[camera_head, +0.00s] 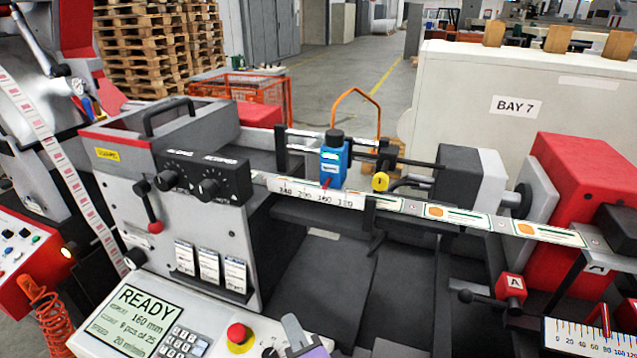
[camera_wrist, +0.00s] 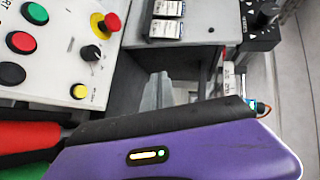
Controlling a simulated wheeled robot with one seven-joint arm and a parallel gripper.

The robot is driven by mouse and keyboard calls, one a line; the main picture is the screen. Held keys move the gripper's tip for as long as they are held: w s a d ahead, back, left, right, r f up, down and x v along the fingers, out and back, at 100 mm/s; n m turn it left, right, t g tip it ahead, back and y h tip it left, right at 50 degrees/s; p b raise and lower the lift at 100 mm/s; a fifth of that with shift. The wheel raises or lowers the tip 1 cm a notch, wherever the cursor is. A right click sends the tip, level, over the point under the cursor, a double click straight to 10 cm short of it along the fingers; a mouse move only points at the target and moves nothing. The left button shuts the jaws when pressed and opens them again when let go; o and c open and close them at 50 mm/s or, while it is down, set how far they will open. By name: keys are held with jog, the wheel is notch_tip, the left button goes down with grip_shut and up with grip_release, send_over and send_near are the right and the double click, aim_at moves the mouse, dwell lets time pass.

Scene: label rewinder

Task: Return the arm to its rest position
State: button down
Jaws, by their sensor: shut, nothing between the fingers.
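My gripper (camera_head: 293,332) shows at the bottom edge of the head view, a grey finger with part of its purple body. It is in front of the rewinder's control panel (camera_head: 110,343), close to the red stop button (camera_head: 239,335). In the wrist view the purple housing fills the lower part, and the grey fingers of my gripper (camera_wrist: 158,92) reach past its dark edge. The fingers are shut with nothing seen between them. Most of the arm is out of view.
The label rewinder (camera_head: 200,120) spans the middle, with a blue sensor (camera_head: 333,160) above the label strip (camera_head: 460,217). Its screen (camera_head: 137,318) reads READY. In the wrist view, panel buttons and a black knob (camera_wrist: 91,53) lie upper left. Open floor (camera_head: 335,85) lies behind the machine.

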jog(key=s+d+f+n+h+b, duration=0.2)
jog(key=s+d+n, duration=0.4)
jog(key=s+d, duration=0.6)
jog(key=s+d+f+n+t+h+b, duration=0.1)
jog(key=s+d+f+n, duration=0.4)
jog(key=s+d, duration=0.7)
jog(key=s+f+h+b, duration=0.1)
jog(key=s+f+h, duration=0.1)
jog(key=s, duration=0.5)
jog(key=shift+n+h, duration=0.4)
